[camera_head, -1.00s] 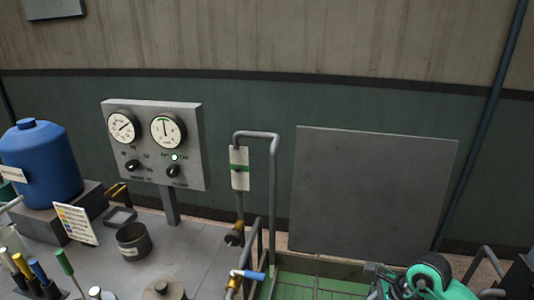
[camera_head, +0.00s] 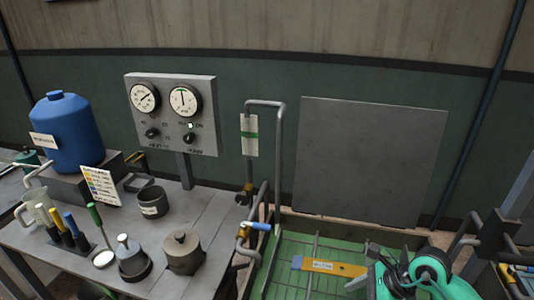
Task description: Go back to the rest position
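A grey work table (camera_head: 210,210) stands at the left. A gauge panel (camera_head: 172,112) with two dials and two black knobs stands on a post behind it. A green-floored tray (camera_head: 290,255) lies to the right of the table, with a yellow-orange labelled bar (camera_head: 345,269) in it.
A blue jug (camera_head: 67,135), a dark cup (camera_head: 152,202), lidded pots (camera_head: 184,252) and a rack of coloured-handled tools (camera_head: 68,232) crowd the table. A bent grey pipe (camera_head: 279,150) rises beside it. A flat grey panel (camera_head: 368,160) stands behind the tray.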

